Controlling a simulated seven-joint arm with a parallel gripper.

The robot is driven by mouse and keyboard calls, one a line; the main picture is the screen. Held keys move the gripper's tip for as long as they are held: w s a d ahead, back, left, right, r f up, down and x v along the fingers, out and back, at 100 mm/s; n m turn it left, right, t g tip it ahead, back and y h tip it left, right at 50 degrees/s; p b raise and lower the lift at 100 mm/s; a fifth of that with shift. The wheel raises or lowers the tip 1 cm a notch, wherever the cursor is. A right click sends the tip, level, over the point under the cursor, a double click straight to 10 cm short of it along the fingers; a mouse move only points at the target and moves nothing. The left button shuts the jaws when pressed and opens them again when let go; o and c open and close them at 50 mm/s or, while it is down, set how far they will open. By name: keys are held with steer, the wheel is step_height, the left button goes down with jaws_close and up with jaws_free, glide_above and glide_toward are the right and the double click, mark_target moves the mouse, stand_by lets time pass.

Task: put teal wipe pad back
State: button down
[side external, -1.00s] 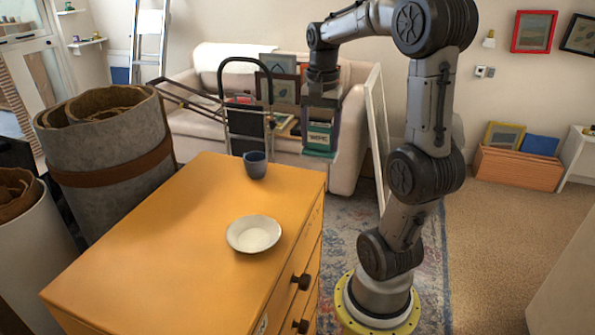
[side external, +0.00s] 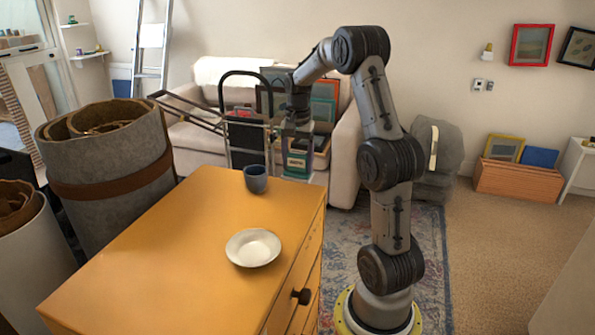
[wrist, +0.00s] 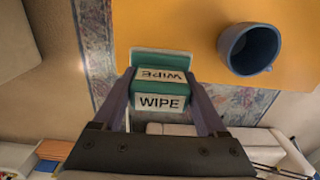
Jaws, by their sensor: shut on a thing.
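The teal wipe pad (side external: 297,165), a block with white "WIPE" labels, is in my gripper (side external: 299,172) in the side external view, beyond the dresser's far right corner. In the wrist view the pad (wrist: 162,91) sits between the two fingers of my gripper (wrist: 161,80), which press on its left and right sides. It is held in the air. What lies directly under it is partly hidden by the pad and the fingers.
The orange dresser (side external: 170,255) bears a dark blue mug (side external: 255,180) near its far edge and a white bowl (side external: 253,248). A hand truck (side external: 247,140) stands left of my gripper. A cream sofa (side external: 345,155) and leaning pictures (side external: 324,97) are behind.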

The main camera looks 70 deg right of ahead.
mark_target(298, 172)
steer(key=shift+f, duration=1.45)
steer(key=shift+f, duration=0.3)
jaws_free()
